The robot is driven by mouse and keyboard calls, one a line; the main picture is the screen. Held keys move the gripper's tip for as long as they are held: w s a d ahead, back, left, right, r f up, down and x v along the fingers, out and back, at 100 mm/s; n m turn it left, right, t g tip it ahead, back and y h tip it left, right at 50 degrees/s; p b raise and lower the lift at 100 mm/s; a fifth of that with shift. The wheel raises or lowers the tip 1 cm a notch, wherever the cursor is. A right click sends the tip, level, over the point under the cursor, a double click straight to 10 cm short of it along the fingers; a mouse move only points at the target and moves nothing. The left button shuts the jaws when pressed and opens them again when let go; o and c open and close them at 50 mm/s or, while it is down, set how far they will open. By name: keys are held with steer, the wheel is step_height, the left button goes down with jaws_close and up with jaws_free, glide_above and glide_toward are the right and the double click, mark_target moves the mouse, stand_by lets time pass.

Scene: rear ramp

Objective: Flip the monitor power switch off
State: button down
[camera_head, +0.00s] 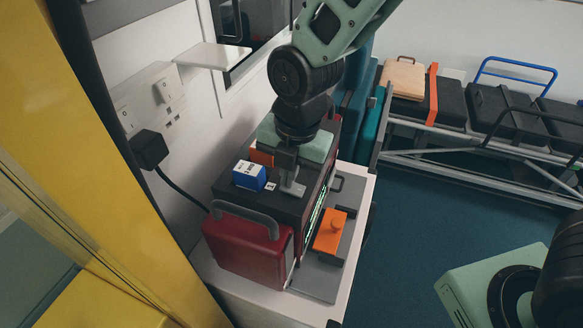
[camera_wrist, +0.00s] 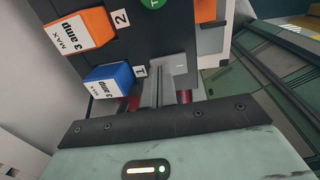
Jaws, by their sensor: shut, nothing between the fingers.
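The monitor (camera_head: 285,205), a dark box with a red end (camera_head: 245,250), stands on a white cabinet. Its top carries a blue "3 amp MAX" block (camera_head: 249,175) by label 1 and an orange one behind it; the wrist view shows the blue block (camera_wrist: 108,80) and the orange block (camera_wrist: 80,32) by label 2. My gripper (camera_head: 292,188) is shut and empty, pointing down at the top beside the blue block; contact is unclear. Its fingers (camera_wrist: 172,82) also show in the wrist view. A white wall socket (camera_head: 160,95) has rocker switches and a black plug (camera_head: 150,148). I cannot tell which part is the monitor's power switch.
A cable (camera_head: 182,194) runs from the plug towards the monitor. A white shelf (camera_head: 212,56) juts from the wall above. An orange block (camera_head: 330,230) sits on a grey plate to the right. A stretcher (camera_head: 480,105) stands at the back; blue floor (camera_head: 430,215) is clear.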

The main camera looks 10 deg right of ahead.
steer(key=shift+f, duration=0.35)
steer(key=shift+s+d+r, duration=0.15)
steer(key=shift+s+d, duration=0.25)
steer(key=shift+d, duration=0.25)
steer(key=shift+r, duration=0.1)
